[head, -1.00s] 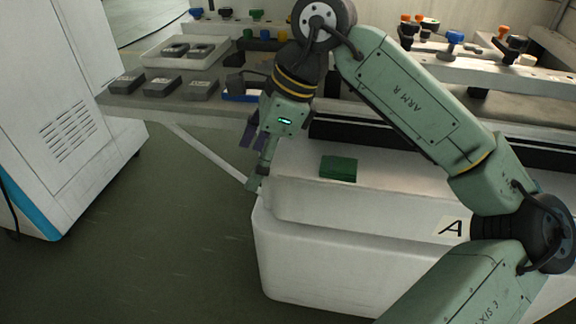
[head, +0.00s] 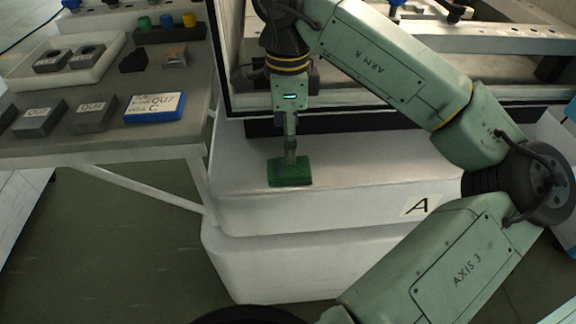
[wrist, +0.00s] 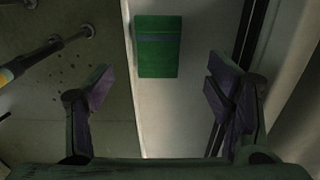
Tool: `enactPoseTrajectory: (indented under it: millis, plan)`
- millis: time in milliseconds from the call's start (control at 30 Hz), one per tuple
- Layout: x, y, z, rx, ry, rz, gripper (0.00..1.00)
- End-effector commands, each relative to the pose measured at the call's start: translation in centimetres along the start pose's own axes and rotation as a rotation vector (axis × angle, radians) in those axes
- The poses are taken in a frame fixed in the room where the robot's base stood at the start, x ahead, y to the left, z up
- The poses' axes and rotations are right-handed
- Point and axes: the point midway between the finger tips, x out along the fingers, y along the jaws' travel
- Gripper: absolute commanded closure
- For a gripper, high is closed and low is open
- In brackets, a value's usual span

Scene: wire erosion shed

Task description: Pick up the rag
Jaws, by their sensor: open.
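The rag (head: 290,177) is a green folded block lying on the white ledge (head: 370,180) of the machine, near the ledge's left end. In the wrist view the rag (wrist: 158,50) shows a grey-blue stripe and lies beyond the fingertips, roughly centred between them. My gripper (head: 291,152) points down and overlaps the rag's far edge in the head view. In the wrist view my gripper (wrist: 160,92) has its two purple-padded fingers spread wide with nothing between them. The gap in height between fingertips and rag is hard to judge.
A grey bench (head: 140,147) on the left carries grey blocks, a blue labelled block (head: 154,108) and a white tray (head: 108,72). The dark machine frame edge (head: 400,107) runs behind the ledge. A label "A" (head: 417,206) is on the ledge front. Ledge right of the rag is clear.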

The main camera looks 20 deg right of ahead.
Motion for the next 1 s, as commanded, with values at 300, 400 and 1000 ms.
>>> enactPoseTrajectory:
  millis: [300, 400, 1000]
  plan:
    - [3.8, 0.3, -0.1, 0.0, -0.004, 0.003, 0.27]
    - [5.4, 0.4, -0.3, 0.0, -0.003, 0.003, 0.27]
    - [7.2, 0.3, -0.3, 0.001, -0.001, -0.001, 0.39]
